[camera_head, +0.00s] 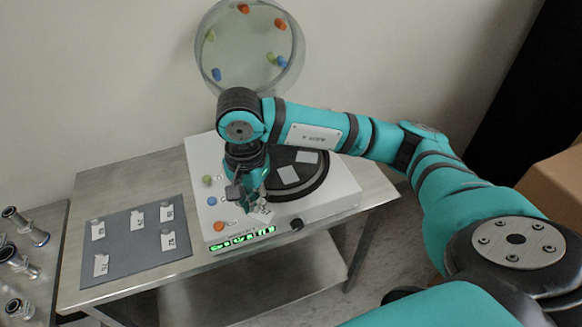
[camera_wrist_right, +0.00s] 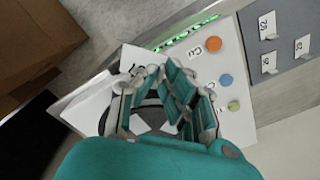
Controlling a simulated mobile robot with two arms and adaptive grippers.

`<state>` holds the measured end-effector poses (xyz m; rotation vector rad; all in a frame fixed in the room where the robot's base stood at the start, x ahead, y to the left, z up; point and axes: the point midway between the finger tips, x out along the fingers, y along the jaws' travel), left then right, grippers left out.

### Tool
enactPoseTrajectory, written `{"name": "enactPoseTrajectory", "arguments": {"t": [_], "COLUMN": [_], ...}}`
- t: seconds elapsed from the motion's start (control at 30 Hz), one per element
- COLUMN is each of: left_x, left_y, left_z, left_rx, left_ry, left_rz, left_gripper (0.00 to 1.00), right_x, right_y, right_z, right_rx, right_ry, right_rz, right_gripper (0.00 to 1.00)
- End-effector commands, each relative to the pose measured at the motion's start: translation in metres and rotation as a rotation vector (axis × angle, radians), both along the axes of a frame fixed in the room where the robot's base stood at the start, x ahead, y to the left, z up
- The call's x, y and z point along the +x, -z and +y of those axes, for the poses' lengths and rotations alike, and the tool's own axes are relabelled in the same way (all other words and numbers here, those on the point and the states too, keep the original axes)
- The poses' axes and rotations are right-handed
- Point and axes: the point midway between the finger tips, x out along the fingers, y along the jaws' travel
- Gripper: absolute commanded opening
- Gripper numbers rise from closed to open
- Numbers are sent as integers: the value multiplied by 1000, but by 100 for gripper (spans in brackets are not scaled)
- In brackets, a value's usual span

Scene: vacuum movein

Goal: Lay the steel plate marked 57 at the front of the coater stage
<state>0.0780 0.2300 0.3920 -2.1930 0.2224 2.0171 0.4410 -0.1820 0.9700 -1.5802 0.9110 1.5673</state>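My right gripper (camera_head: 256,203) reaches down over the front of the coater's white housing, beside the round black stage (camera_head: 318,182). Its fingers (camera_wrist_right: 150,72) look closed together at the tips in the wrist view. A small pale steel plate (camera_head: 263,215) shows at the fingertips, tilted, and seems held by them; it also shows in the wrist view (camera_wrist_right: 134,56). Its mark cannot be read. Two pale plates lie on the stage, one farther back (camera_head: 307,157) and one nearer the left (camera_head: 288,175). My left gripper is not in view.
A grey mat (camera_head: 130,256) at the left of the table holds several small marked plates. A round open lid (camera_head: 243,55) stands behind. Metal fittings (camera_head: 14,260) stand far left.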

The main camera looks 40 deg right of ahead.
Motion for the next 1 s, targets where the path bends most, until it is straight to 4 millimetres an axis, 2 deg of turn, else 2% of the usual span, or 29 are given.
{"name": "enactPoseTrajectory", "arguments": {"t": [0.1, 0.2, 0.3, 0.47, 0.57, 0.9, 1.0], "left_x": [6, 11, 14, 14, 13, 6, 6], "left_y": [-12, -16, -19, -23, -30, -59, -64], "left_z": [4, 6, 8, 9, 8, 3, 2], "left_rx": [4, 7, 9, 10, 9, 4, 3], "left_ry": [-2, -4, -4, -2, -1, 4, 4], "left_rz": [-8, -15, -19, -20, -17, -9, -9], "left_gripper": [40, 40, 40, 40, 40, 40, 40], "right_x": [15, 24, 30, 36, 42, 72, 79], "right_y": [-9, -11, -12, -12, -12, -4, -1], "right_z": [4, 5, 6, -1, -20, -106, -126], "right_rx": [4, 4, 2, 0, -3, -1, -1], "right_ry": [306, 512, 651, 751, 762, 758, 755], "right_rz": [10, 17, 23, 26, 27, 28, 27], "right_gripper": [0, 0, 0, 0, 0, 0, 0]}}
